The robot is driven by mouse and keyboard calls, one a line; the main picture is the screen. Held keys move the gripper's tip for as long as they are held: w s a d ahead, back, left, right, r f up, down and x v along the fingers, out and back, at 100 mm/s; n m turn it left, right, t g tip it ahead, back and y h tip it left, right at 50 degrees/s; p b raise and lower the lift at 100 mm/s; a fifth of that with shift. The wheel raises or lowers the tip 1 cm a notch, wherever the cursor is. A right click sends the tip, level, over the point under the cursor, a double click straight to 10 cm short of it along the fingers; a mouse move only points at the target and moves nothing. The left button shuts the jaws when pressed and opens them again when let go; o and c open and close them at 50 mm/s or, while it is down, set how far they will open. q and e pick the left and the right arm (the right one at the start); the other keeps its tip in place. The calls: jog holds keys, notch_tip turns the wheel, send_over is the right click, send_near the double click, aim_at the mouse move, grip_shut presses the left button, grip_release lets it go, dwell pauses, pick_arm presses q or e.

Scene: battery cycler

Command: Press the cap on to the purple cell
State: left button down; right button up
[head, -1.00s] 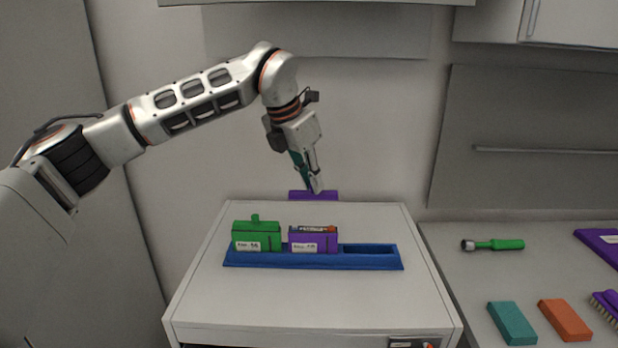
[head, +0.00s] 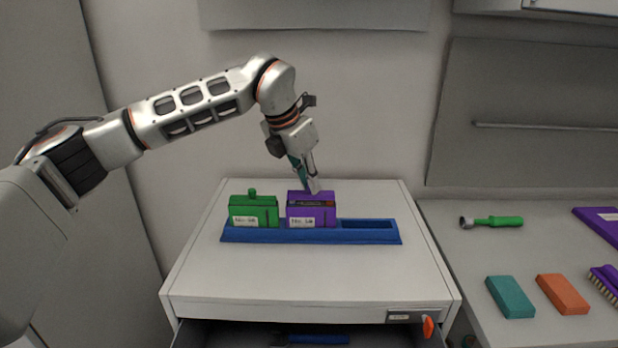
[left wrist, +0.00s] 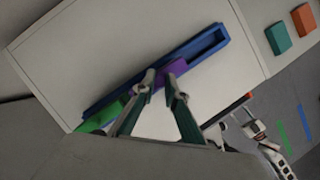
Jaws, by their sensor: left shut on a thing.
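The purple cell (head: 311,214) stands upright in the blue rack (head: 238,236), with a white label on its front. Its dark top strip still shows. The purple cap (head: 298,196) is just above and behind that strip; I cannot tell whether it touches the cell. My left gripper (head: 312,188) comes down from above and is shut on the cap. In the left wrist view, purple (left wrist: 173,68) shows between the two fingertips (left wrist: 160,76), over the rack; cap and cell are hard to tell apart there. My right gripper is not in view.
A green cell (head: 253,211) with a knobbed top stands in the rack's left slot; the right slot (head: 368,224) is empty. An open drawer (head: 230,335) below holds a blue-handled tool. A green-handled tool (head: 495,222), teal block (head: 510,296) and orange block (head: 563,294) lie on the right counter.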

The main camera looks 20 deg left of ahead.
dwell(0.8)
pick_arm(q)
jog(key=shift+f, duration=0.1)
dwell(0.5)
jog(key=shift+f, duration=0.1)
dwell(0.7)
jog(key=shift+f, duration=0.4)
dwell(0.4)
dwell(0.3)
jog(key=c, duration=1.5)
grip_release()
